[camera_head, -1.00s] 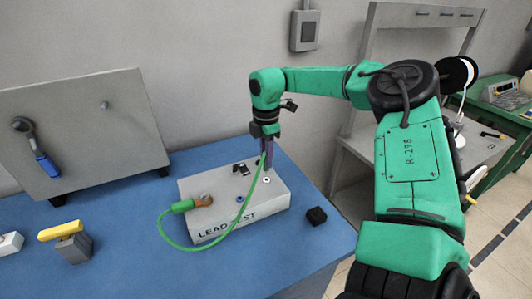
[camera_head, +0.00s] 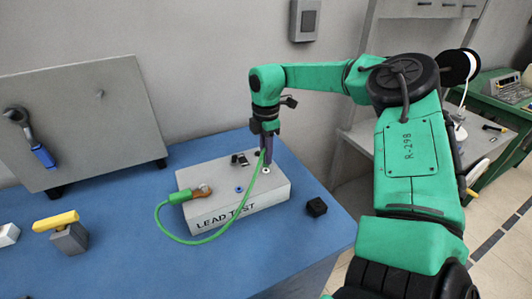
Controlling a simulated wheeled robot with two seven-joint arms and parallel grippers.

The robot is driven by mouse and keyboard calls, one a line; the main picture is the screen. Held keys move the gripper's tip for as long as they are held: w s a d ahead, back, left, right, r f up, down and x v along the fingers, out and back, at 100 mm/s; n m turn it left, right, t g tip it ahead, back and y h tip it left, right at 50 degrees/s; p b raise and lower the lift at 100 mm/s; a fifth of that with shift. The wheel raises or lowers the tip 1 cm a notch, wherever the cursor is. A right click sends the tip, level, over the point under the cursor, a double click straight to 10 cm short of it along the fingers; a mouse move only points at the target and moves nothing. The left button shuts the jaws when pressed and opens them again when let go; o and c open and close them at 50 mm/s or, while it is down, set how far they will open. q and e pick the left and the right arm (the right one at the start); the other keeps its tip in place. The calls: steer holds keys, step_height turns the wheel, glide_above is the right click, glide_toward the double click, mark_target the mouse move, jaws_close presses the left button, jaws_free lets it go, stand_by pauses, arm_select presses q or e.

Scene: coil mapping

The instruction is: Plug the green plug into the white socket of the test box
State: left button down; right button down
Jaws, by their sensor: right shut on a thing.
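The grey-white test box (camera_head: 238,212), lettered LEAD TEST, sits on the blue table. Its white socket (camera_head: 266,170) is on the top face near the right back. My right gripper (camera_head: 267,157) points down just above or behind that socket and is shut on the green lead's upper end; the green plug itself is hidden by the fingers. I cannot tell whether the plug touches the socket. My left gripper is not in view.
A blue socket (camera_head: 239,190) and small black parts (camera_head: 239,159) are on the box top. A black block (camera_head: 316,207) lies right of the box. A grey block with a yellow top (camera_head: 69,238) and a grey panel (camera_head: 90,125) stand left. The table (camera_head: 130,260) is clear in front.

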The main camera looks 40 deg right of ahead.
steer(key=shift+f+b, duration=1.05)
steer(key=shift+f, duration=0.05)
stand_by(0.5)
steer(key=c, duration=0.6)
jaws_free()
steer(key=shift+c, duration=0.2)
step_height(320, 180, up, 15)
steer(key=b, duration=0.1)
steer(key=shift+f+b, duration=0.2)
steer(key=shift+b, duration=0.15)
